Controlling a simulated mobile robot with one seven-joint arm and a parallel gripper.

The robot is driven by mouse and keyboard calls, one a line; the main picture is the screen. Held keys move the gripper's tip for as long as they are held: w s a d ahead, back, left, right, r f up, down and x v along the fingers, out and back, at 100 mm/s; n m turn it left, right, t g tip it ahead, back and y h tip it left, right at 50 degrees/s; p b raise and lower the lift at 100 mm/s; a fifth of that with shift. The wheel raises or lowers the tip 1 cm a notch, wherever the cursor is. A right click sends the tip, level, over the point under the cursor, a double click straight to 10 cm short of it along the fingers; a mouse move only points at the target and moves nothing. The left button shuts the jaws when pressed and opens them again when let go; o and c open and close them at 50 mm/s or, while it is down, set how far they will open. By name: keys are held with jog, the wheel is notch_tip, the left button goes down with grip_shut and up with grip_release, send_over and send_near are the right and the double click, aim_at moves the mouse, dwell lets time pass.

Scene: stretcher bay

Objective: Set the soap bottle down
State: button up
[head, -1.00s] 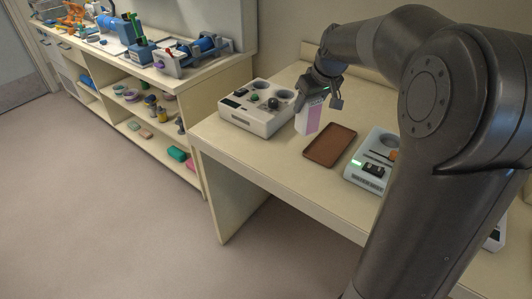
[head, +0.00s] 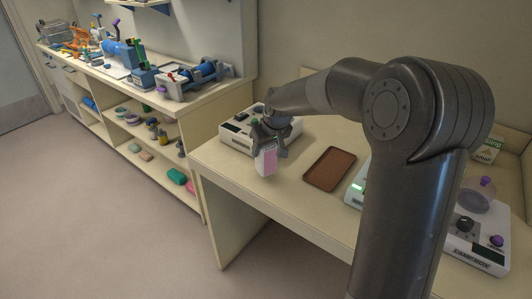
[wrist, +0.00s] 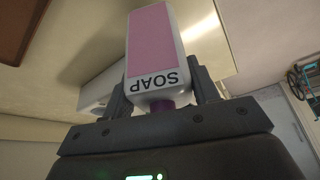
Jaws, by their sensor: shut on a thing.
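The soap bottle (head: 266,162) is white with a pink panel. My gripper (head: 268,142) is shut on it and holds it from above, near the front left part of the desk (head: 230,165). In the head view I cannot tell whether its base touches the desktop. In the wrist view the bottle (wrist: 152,45) sits between the two fingers, its SOAP lettering upside down and its purple neck towards my palm.
A brown tray (head: 329,168) lies to the right of the bottle. A white device (head: 236,135) with round wells stands behind it, partly hidden by my arm. Shelves (head: 150,130) stand at left.

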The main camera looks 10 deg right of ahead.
jog(key=shift+f, duration=1.05)
jog(key=shift+f, duration=0.2)
jog(key=o, duration=1.2)
